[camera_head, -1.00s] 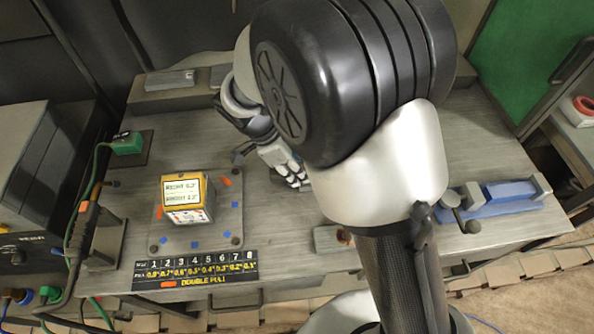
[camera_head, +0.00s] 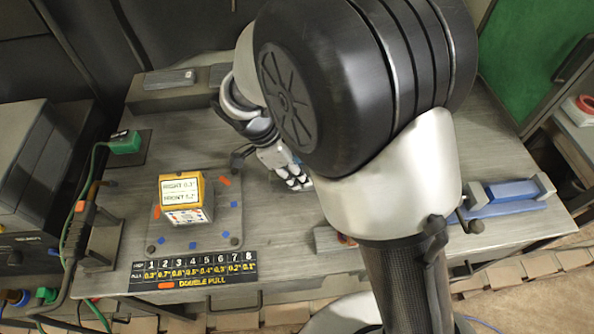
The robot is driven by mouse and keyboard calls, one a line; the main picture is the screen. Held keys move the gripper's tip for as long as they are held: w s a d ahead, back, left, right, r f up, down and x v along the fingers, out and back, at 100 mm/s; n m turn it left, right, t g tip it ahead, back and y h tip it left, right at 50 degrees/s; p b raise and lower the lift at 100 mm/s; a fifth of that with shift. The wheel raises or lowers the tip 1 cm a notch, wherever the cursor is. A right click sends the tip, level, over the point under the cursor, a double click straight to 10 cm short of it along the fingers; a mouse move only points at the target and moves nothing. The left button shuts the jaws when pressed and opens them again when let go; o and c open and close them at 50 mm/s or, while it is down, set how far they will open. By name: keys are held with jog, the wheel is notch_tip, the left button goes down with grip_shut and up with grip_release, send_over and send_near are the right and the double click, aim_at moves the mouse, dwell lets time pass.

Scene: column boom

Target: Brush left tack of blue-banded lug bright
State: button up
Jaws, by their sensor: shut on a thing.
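My gripper (camera_head: 293,178) is low over the middle of the grey workbench, right of the square plate. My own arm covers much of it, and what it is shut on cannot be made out. The blue-banded lug and its left tack cannot be picked out; my arm hides the bench's centre right. A blue piece (camera_head: 508,190) lies in a grey holder at the bench's right end.
A yellow-topped display box (camera_head: 183,192) stands on a square plate (camera_head: 210,242) with orange and blue marks. A black number strip (camera_head: 192,270) lies along the front edge. A torch-like tool (camera_head: 86,209) with cables stands at left. Bare bench (camera_head: 185,128) lies behind the plate.

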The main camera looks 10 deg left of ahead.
jog(key=shift+w+a+f, duration=0.1)
jog(key=shift+w, duration=0.15)
jog(key=shift+a+r, duration=0.15)
jog(key=shift+r, duration=0.25)
jog(key=shift+d+p+v, duration=0.15)
jog(key=shift+p+v, duration=0.7)
jog(key=shift+v, duration=0.55)
jog(key=shift+d+p+v, duration=0.1)
jog(key=shift+p+v, duration=0.75)
jog(key=shift+v, duration=0.55)
jog(key=shift+w, duration=0.1)
jog(key=b+x, duration=0.2)
jog(key=shift+f+b, duration=0.35)
jog(key=shift+f, duration=0.05)
jog(key=shift+b+x, duration=0.55)
jog(key=shift+x, duration=0.85)
